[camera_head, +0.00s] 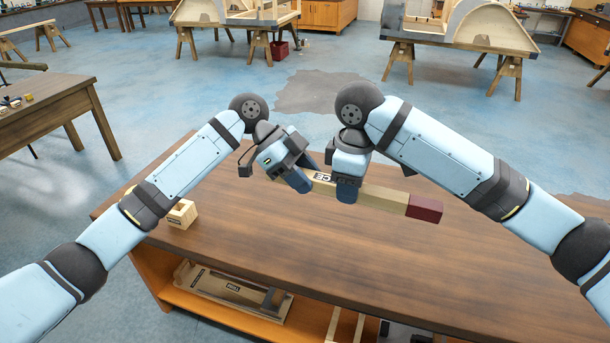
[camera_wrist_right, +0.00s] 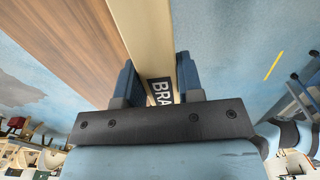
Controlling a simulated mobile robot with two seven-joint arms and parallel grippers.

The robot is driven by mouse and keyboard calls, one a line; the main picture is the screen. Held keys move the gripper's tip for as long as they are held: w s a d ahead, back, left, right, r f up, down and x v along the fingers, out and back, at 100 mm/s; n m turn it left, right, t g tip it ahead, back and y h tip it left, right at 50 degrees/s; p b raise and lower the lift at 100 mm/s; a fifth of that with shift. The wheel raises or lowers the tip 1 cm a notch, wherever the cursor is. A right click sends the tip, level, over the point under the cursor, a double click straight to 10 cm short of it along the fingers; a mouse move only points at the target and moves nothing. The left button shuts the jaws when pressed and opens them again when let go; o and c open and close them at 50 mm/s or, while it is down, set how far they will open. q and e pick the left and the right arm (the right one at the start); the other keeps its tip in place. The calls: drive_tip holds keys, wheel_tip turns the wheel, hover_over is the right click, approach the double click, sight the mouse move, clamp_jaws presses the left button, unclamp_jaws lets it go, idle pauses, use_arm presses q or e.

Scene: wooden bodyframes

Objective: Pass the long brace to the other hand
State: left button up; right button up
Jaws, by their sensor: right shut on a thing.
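The long brace (camera_head: 387,197) is a pale wooden bar with a dark red right end and a black-lettered label. It is held above the workbench, sloping down to the right in the head view. My right gripper (camera_head: 347,190) is shut on it near the label. In the right wrist view the brace (camera_wrist_right: 142,35) runs between the two blue fingers of this gripper (camera_wrist_right: 160,80). My left gripper (camera_head: 304,172) is at the brace's left part, its blue fingers apart on either side of it. Whether they press on it cannot be told.
The brown workbench (camera_head: 270,235) lies below, its top mostly clear. A small wooden box (camera_head: 181,214) stands at its left end. The shelf below (camera_head: 205,300) holds a tray (camera_head: 232,289) with tools. Another table (camera_head: 50,110) stands at the far left.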

drive_tip(key=o, duration=1.1)
wheel_tip(320, 180, up, 12)
drive_tip(key=w+d+f+m+t+y, duration=0.75)
drive_tip(key=w+f+m, duration=0.25)
drive_tip(key=w+f, duration=0.3)
drive_tip(key=s+d+f+m+t, duration=0.1)
drive_tip(key=s+d+f, duration=0.15)
drive_tip(key=f, duration=0.35)
drive_tip(key=s+d+f+m+t, duration=0.1)
drive_tip(key=s+d+f, duration=0.15)
drive_tip(key=f, duration=0.35)
drive_tip(key=s+f+h, duration=0.2)
drive_tip(key=s+f, duration=1.1)
drive_tip(key=f, duration=0.1)
drive_tip(key=s+d+f+h, duration=0.1)
drive_tip(key=s+f, duration=0.3)
drive_tip(key=s, duration=0.6)
drive_tip(key=s+d+f+t+h, duration=0.1)
drive_tip(key=s+f, duration=0.3)
drive_tip(key=s, duration=0.7)
drive_tip(key=shift+s+d, duration=0.15)
drive_tip(key=shift+d, duration=0.5)
